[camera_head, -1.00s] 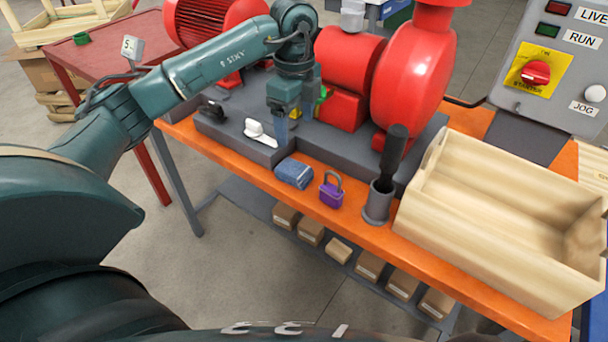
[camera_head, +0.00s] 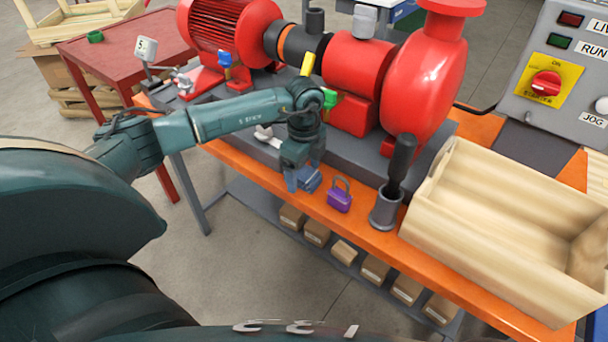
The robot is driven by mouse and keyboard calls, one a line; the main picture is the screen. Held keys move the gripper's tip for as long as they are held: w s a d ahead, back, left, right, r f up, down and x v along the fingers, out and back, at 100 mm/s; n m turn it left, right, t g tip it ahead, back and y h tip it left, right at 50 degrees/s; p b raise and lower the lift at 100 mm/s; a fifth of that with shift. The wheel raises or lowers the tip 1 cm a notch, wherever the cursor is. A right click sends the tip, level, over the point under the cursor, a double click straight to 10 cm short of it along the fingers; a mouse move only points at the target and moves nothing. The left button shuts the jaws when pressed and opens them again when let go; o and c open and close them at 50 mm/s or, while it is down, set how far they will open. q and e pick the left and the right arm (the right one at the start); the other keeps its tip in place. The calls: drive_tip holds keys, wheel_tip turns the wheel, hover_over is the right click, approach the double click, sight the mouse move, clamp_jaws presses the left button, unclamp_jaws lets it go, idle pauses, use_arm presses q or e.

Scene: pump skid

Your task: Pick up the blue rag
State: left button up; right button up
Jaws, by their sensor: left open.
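The blue rag (camera_head: 310,181) is a small folded block near the front edge of the orange bench. It is partly hidden by my left gripper. My left gripper (camera_head: 303,184) is open and points down at the rag, with one finger at its left side. I cannot tell whether the fingers touch the rag. My right gripper is not in view.
A purple padlock (camera_head: 340,199) stands just right of the rag. A grey holder (camera_head: 385,210) with a dark-handled tool and a wooden crate (camera_head: 450,238) are further right. The red pump (camera_head: 408,85) and its grey base (camera_head: 352,152) lie behind.

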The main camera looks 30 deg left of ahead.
sight(304, 172)
use_arm(q)
drive_tip(key=c, duration=1.1)
drive_tip(key=shift+o, duration=0.2)
drive_tip(key=shift+r, duration=0.1)
wheel_tip(304, 172, up, 10)
drive_tip(key=shift+b, duration=0.4)
